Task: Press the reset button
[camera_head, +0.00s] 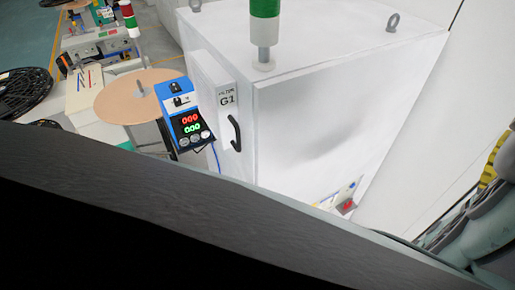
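A blue control box (179,101) stands left of the white cabinet. Its black panel shows a red "000" display (190,119) above a green one (192,128). A row of small round buttons (195,138) sits below the displays; their labels are too small to read, so I cannot tell which is the reset button. My gripper is not clearly in this view. A large dark shape crosses the bottom of the picture and hides what lies below the box.
The large white cabinet (330,115) marked G1 has a black handle (235,132) and a green-and-white signal light (264,35) on top. A round tan disc (135,97) lies left of the box. A black reel (22,88) is at far left.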

